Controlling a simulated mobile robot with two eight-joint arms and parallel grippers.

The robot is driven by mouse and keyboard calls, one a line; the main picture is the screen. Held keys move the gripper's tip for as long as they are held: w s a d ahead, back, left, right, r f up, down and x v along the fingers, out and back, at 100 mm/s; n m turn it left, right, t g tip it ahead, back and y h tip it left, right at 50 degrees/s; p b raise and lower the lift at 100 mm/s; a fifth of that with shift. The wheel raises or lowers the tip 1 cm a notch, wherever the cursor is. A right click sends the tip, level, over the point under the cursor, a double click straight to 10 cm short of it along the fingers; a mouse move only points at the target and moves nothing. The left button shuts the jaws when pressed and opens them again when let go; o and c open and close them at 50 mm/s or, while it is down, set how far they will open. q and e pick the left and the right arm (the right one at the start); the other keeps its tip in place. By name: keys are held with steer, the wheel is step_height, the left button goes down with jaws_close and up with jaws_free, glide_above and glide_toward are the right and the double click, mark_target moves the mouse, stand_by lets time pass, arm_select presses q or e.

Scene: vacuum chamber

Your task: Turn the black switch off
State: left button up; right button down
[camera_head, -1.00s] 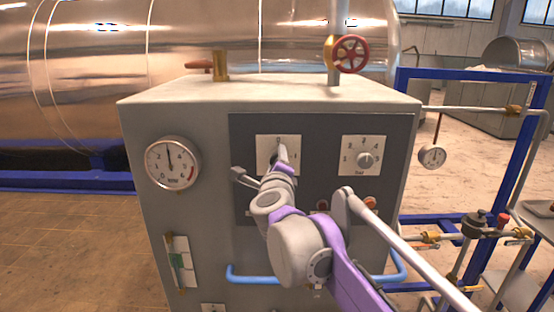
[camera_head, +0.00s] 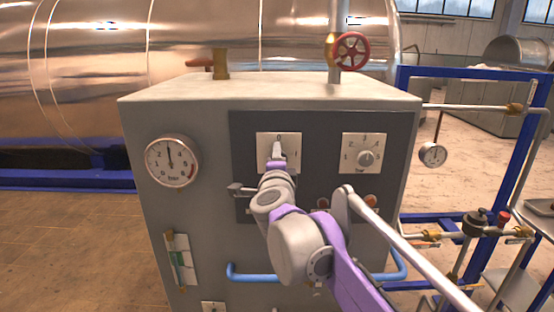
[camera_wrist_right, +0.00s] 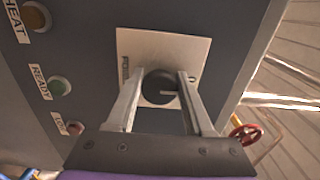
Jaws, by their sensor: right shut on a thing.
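The black switch (camera_wrist_right: 158,86) is a round black knob on a pale square plate (camera_wrist_right: 190,52) in the right wrist view. A light line on its face runs toward the right of that view. My right gripper (camera_wrist_right: 161,80) has one finger on each side of the knob and is shut on it. In the head view the plate (camera_head: 264,141) shows a 0 at the top and a 1 at the right. My right gripper (camera_head: 278,154) covers the knob there. My left gripper is in neither view.
A second plate with a grey dial (camera_head: 366,158) sits to the right on the panel. A round gauge (camera_head: 172,161) is at the left. A blue handrail (camera_head: 245,277) runs below. Indicator lamps, one green (camera_wrist_right: 60,88), lie left of the switch in the wrist view.

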steer(key=shift+c, duration=1.6)
jaws_free()
steer(key=s+b, duration=0.1)
steer(key=s, duration=0.9)
steer(key=shift+s, duration=0.4)
steer(key=s+d+f+n+g+y+p, duration=0.1)
steer(key=s+d+f+n+g+y, duration=0.1)
steer(key=s+f+n, duration=0.4)
steer(key=s+d+f+n+g+y, duration=0.1)
steer(key=s+d+f+n+g, duration=0.2)
steer(key=f, duration=0.6)
steer(key=s+d+f+n+g+y+p, duration=0.1)
steer(key=s+d+f+n+g+y, duration=0.1)
steer(key=s+f+n, duration=0.35)
steer(key=s+d+f+n+g+h, duration=0.1)
steer(key=s+d+f+g+h, duration=0.1)
steer(key=s+d+f, duration=0.3)
steer(key=s+d+f+n+g+h, duration=0.2)
steer(key=s+d+f, duration=0.4)
steer(key=f, duration=0.6)
steer(key=shift+s+f+g+h, duration=0.4)
steer(key=shift+s+g+h, duration=0.1)
steer(key=shift+s+g, duration=0.4)
